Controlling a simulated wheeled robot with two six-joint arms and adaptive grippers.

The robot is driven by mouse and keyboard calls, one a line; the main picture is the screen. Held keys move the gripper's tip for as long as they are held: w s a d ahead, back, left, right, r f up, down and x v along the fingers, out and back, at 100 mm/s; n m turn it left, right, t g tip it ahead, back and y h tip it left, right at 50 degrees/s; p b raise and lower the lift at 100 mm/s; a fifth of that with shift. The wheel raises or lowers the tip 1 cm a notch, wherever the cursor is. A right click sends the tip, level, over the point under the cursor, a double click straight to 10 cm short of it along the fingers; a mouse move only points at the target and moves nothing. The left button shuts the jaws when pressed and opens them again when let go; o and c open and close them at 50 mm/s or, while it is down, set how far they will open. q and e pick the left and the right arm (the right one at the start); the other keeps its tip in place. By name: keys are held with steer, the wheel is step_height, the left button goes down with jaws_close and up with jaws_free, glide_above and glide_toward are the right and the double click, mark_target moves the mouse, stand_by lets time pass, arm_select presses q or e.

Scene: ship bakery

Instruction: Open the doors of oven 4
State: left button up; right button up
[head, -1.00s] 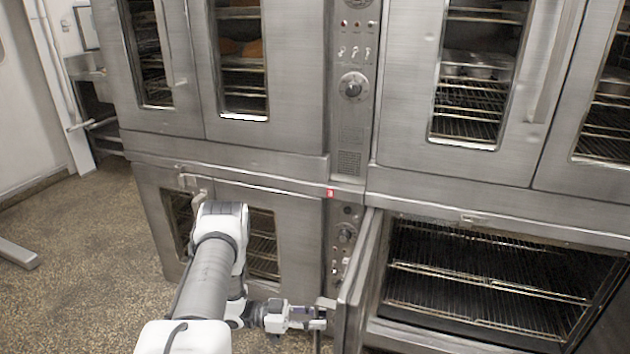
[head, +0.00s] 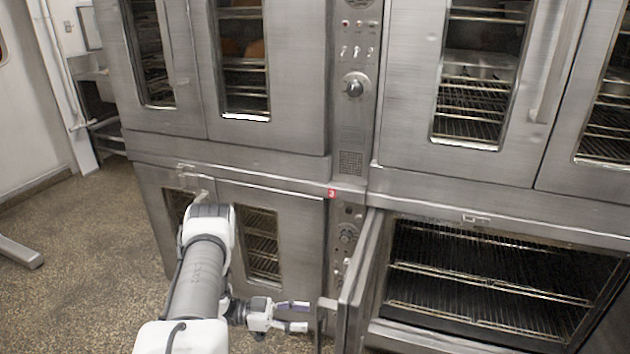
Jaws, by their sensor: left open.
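The lower right oven (head: 440,335) is open. It shows no readable number, so I cannot confirm it is oven 4. Its left door (head: 357,285) is swung out toward me, seen nearly edge-on, with its handle (head: 326,305) on the left face. At the far right a dark panel (head: 605,315) borders the opening and looks like the right door standing open, cut by the frame edge. My left gripper (head: 305,316) is open and empty, just left of the left door's handle and apart from it. My right gripper is not in view.
The lower left oven (head: 295,215) is closed behind my left arm, with a small red number label (head: 332,193) by its upper right corner. The upper ovens (head: 290,110) are closed. Wire racks (head: 480,265) fill the open oven.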

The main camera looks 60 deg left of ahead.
arm_select(q)
steer(key=v, duration=0.7)
steer(key=shift+s+a, duration=0.1)
steer(key=shift+a, duration=0.05)
